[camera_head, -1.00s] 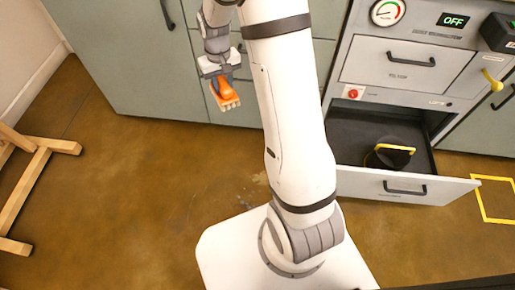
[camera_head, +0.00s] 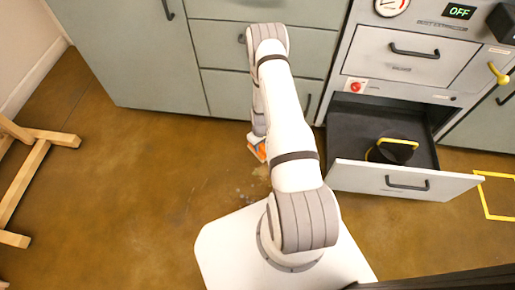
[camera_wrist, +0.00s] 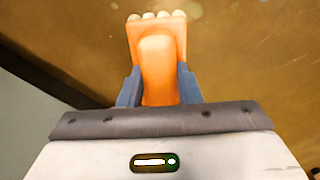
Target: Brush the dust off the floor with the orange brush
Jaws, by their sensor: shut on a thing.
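The orange brush (camera_wrist: 157,60) is held between the two fingers of my gripper (camera_wrist: 158,88), with its pale bristle tips at the far end. In the head view the brush (camera_head: 260,151) shows only in part beside my arm, which hides most of the gripper. It is low in front of the cabinets; I cannot tell whether the bristles touch the floor. Pale dust specks (camera_head: 256,185) lie on the brown floor (camera_head: 130,200), close to the brush and near my base, partly hidden by my arm.
An open drawer (camera_head: 375,178) holding a dark round object with a yellow handle (camera_head: 397,143) juts out at the right. Green cabinets (camera_head: 150,70) stand behind. A wooden stand (camera_head: 25,190) is at the far left.

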